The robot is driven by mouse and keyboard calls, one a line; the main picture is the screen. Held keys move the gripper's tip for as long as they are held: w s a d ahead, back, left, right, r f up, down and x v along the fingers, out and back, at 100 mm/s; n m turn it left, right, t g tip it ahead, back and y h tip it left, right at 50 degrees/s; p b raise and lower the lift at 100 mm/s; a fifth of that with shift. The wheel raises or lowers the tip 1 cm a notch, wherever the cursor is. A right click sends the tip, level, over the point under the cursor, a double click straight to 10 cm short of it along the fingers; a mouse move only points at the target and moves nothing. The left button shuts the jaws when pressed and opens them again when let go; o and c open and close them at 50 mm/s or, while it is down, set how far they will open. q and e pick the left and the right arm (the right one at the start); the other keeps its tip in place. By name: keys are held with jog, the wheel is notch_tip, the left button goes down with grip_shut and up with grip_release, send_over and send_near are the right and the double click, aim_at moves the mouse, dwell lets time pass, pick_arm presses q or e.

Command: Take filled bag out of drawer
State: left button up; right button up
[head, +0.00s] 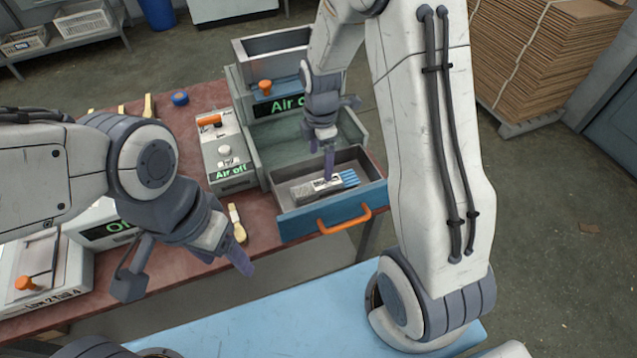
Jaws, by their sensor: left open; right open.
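The drawer (300,226) is blue-fronted with an orange handle (345,219) and stands pulled out from the grey-green machine. The filled bag (308,190) lies flat in it, pale grey with a dark-printed label and blue at its right end. My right gripper (328,172) points down into the drawer over the bag. Its fingers overlap the bag in the picture, and I cannot tell whether they touch it. It is open. My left gripper (243,262) is open and empty, in front of the table edge and left of the drawer.
A control box (222,150) reading "Air off" stands left of the drawer. A blue roll (180,98) lies farther back. A light-blue surface (300,305) is in front. Stacked cardboard (545,50) stands at the back right.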

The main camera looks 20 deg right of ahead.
send_over(319, 185)
notch_tip(319, 185, down, 4)
jog(key=shift+d+f, duration=0.1)
jog(key=shift+f, duration=0.05)
jog(key=shift+f+p, duration=0.85)
jog(key=shift+f, duration=1.75)
jog(key=c, duration=1.4)
jog(key=shift+r, duration=0.1)
